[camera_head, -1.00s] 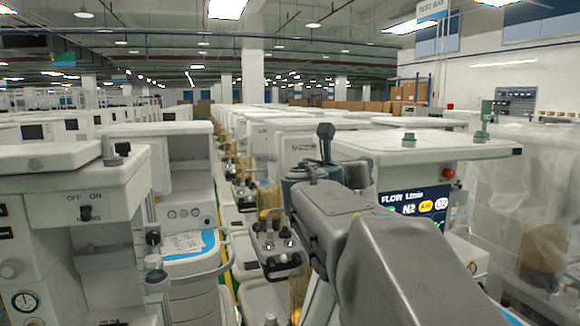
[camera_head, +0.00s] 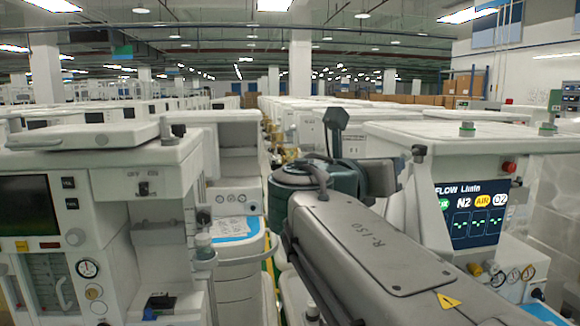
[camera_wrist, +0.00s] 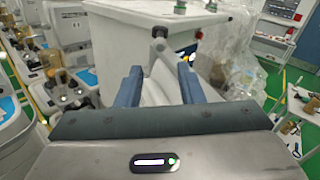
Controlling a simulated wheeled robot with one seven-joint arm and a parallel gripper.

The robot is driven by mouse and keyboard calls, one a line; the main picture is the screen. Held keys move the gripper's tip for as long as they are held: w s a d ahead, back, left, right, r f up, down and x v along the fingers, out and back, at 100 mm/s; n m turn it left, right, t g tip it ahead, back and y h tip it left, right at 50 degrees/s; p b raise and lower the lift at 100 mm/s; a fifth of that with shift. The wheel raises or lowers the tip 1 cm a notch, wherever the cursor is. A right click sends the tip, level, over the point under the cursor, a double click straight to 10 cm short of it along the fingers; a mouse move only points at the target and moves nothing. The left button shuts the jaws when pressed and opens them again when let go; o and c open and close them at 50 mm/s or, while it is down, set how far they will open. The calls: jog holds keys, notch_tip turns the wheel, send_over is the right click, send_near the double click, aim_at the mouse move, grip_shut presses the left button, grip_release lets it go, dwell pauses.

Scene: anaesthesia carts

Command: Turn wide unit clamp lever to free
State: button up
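No clamp lever can be made out for certain. In the head view my arm covers the gripper's fingers and part of the cart front.
The right cart carries a flow display (camera_head: 472,212) and a red knob (camera_head: 509,167). A left cart (camera_head: 142,172) with an off/on switch (camera_head: 143,188) stands close by. Rows of carts fill the back. Plastic-wrapped goods (camera_wrist: 232,65) and green-lined floor lie to the right in the wrist view.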

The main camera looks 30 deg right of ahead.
jog(key=shift+a, duration=0.1)
jog(key=c, duration=0.3)
jog(key=shift+r+m, duration=0.2)
jog(key=shift+m, duration=0.1)
grip_shut()
jog(key=m+g+y+p, duration=0.25)
jog(key=m+g, duration=1.05)
jog(key=m, duration=1.7)
send_near(411, 153)
jog(key=w+a+r, duration=0.1)
jog(key=w+a, duration=0.1)
jog(key=w, duration=0.6)
jog(key=shift+s+a+f+x, duration=0.2)
jog(key=shift+s+x, duration=0.25)
jog(key=shift+x, duration=1.65)
jog(key=shift+s+a+f+x, duration=0.1)
jog(key=shift+s+a+x, duration=0.25)
jog(key=shift+x, duration=1.7)
jog(key=shift+s+a+f+x, duration=0.15)
jog(key=shift+s+x, duration=0.35)
jog(key=shift+x, duration=1.6)
